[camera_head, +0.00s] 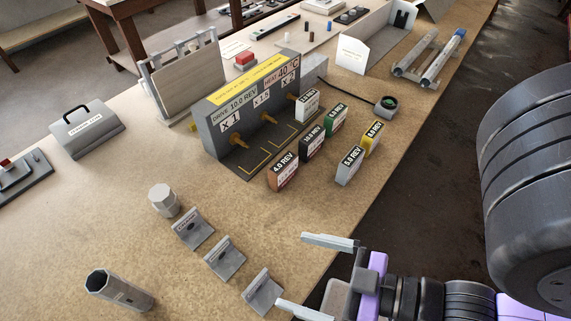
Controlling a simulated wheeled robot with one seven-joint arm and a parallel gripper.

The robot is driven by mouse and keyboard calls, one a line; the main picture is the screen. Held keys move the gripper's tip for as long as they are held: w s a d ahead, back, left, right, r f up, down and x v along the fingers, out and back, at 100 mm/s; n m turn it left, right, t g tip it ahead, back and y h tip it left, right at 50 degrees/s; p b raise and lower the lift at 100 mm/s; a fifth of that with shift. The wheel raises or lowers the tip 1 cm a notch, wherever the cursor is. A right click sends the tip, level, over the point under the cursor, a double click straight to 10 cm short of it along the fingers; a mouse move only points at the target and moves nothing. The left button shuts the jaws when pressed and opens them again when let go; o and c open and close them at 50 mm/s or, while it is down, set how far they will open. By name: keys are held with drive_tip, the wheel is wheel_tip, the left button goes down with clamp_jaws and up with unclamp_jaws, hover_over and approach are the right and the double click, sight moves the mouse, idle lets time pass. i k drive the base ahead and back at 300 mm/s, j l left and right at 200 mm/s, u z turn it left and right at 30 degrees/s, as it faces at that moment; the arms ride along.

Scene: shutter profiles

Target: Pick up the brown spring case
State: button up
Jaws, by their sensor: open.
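The brown spring case (283,172) stands upright on the workbench, labelled "4.0 REV". It is the nearest of a group of labelled cases and stands just in front of the grey drive fixture (250,110). My gripper (316,276) is open and empty at the lower right, over the bench's front edge. Its two light grey fingers are well apart. The gripper is nearer to the camera than the brown case and does not touch it.
Grey angle brackets (225,259) lie left of my gripper. Bare bench lies between.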

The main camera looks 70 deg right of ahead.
sight(280, 174)
drive_tip(key=i+j+z, duration=0.2)
drive_tip(key=j, duration=0.65)
drive_tip(key=j+z, duration=0.2)
drive_tip(key=j, duration=0.65)
drive_tip(key=k, duration=0.05)
